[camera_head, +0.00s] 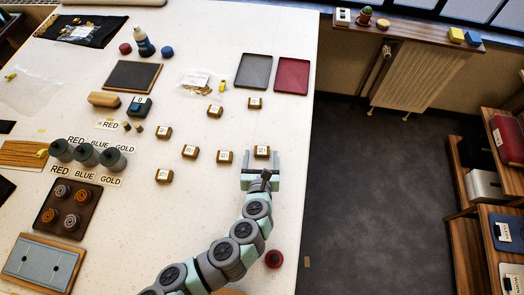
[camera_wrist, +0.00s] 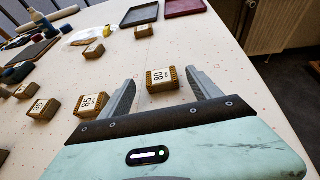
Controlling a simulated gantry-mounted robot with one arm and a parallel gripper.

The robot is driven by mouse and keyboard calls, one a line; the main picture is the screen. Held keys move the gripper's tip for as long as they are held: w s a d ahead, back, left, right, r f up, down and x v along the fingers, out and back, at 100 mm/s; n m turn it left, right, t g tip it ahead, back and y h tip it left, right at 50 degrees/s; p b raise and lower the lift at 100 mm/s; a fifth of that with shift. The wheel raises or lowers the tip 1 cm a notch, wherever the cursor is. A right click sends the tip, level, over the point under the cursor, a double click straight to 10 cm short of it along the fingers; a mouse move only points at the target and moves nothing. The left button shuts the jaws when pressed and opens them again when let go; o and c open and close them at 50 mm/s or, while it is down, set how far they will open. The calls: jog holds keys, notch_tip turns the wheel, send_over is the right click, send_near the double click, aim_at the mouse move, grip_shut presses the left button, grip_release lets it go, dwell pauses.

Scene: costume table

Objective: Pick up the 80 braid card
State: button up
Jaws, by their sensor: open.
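The 80 braid card (camera_head: 262,152) is a small brown block with a white label on its top, lying on the white table. In the wrist view the 80 card (camera_wrist: 161,79) shows between the tips of my two grey fingers, with a gap on each side. My gripper (camera_head: 261,163) is open and empty at the right part of the table, and its fingers point at the card from the near side. In the wrist view my gripper (camera_wrist: 160,88) spans wider than the card. I cannot tell how high the fingertips are above the table.
The 85 card (camera_wrist: 91,103) lies just left of my left finger. Several similar cards are scattered further left and back, such as one card (camera_head: 190,151). A grey tray (camera_head: 253,71) and a red tray (camera_head: 292,75) lie at the back. The table's right edge is close.

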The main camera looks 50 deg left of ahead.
aim_at(262, 152)
jog(key=shift+x, duration=1.45)
jog(key=shift+d, duration=0.1)
jog(key=c, duration=1.4)
jog(key=shift+r, duration=0.15)
